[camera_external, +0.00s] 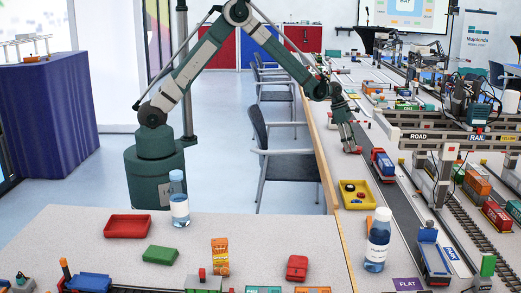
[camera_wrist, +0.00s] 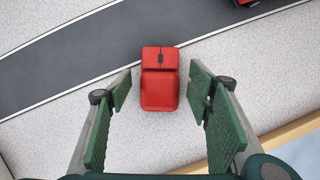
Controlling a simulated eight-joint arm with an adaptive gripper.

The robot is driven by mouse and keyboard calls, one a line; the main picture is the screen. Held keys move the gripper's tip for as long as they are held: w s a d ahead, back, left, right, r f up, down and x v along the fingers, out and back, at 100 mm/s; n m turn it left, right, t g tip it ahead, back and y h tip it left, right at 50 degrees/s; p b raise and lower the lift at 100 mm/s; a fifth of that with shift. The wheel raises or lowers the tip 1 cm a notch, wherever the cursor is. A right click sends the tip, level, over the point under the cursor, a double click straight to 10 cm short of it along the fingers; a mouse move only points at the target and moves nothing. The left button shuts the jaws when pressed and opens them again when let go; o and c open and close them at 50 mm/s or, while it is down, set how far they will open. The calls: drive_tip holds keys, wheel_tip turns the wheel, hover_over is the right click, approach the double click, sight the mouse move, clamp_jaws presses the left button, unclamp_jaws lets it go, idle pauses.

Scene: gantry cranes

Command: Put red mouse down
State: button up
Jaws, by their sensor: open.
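The red mouse (camera_wrist: 160,90) lies on the speckled grey table in the wrist view, its button end with a dark wheel at the edge of the dark road strip. My gripper (camera_wrist: 161,88) is open, with one green-padded finger on each side of the mouse and a visible gap on both sides. In the external view my gripper (camera_external: 350,143) reaches down over the far table's left part, and the mouse (camera_external: 353,150) shows small and partly hidden at its tips.
A blue and red toy truck (camera_external: 383,165) stands on the road close by. A yellow tray (camera_external: 356,195) with small parts and a water bottle (camera_external: 377,240) stand nearer the camera. The gantry crane (camera_external: 445,135) rises at the right. The table's edge (camera_external: 322,150) lies left.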

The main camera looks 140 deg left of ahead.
drive_tip(key=shift+r, duration=0.15)
drive_tip(key=p+v, duration=0.2)
drive_tip(key=v, duration=1)
idle(1.0)
